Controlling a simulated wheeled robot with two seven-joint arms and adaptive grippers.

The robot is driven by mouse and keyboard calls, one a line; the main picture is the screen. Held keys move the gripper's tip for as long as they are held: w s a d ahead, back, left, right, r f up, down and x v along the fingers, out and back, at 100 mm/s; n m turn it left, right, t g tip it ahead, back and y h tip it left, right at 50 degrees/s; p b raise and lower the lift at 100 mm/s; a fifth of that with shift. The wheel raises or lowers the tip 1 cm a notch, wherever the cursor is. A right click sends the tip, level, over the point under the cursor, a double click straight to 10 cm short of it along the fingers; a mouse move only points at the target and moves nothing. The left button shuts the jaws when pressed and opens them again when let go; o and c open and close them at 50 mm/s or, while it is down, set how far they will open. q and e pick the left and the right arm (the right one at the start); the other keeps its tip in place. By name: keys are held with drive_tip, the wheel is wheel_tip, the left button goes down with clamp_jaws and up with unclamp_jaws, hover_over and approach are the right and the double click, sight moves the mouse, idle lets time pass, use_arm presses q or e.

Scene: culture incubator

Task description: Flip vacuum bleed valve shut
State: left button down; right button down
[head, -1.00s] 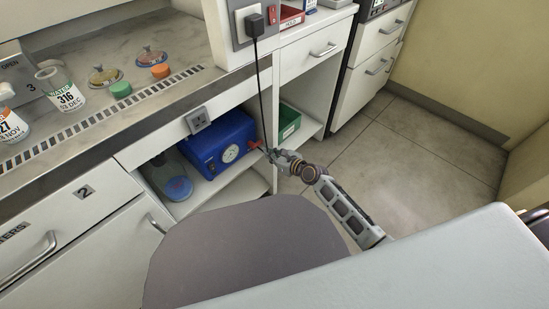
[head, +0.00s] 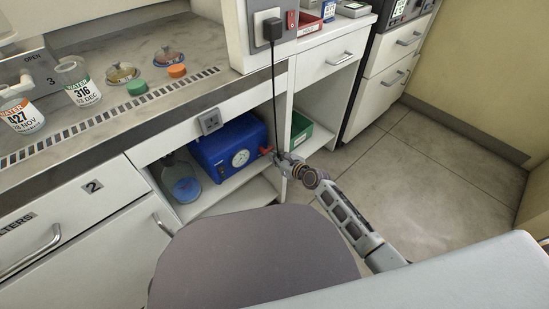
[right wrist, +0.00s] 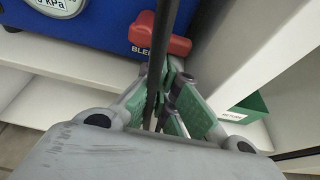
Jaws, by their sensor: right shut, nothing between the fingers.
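The blue vacuum pump (head: 225,149) with a round white gauge sits on the shelf under the bench. Its red bleed valve handle (head: 266,151) is on the pump's right side. In the right wrist view the red handle (right wrist: 160,40) lies roughly level and slightly tilted, above the partly covered "BLEED" label. My right gripper (head: 279,158) is shut and empty, just right of and below the handle. Its green-padded fingers (right wrist: 168,105) show in the right wrist view below the handle; I cannot tell whether they touch it. My left gripper is not in view.
A black cable (head: 274,90) hangs from a plug and passes close in front of my right fingers (right wrist: 158,60). A white cabinet panel and a green box (head: 301,128) are to the right. A flask with blue liquid (head: 186,189) stands left of the pump.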

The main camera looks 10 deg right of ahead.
use_arm(q)
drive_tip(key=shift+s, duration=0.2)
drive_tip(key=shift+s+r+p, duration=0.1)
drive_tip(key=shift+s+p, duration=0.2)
drive_tip(key=shift+p, duration=0.05)
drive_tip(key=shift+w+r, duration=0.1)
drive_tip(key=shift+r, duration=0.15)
use_arm(e)
drive_tip(key=shift+d+r+n, duration=0.1)
drive_tip(key=shift+n, duration=0.2)
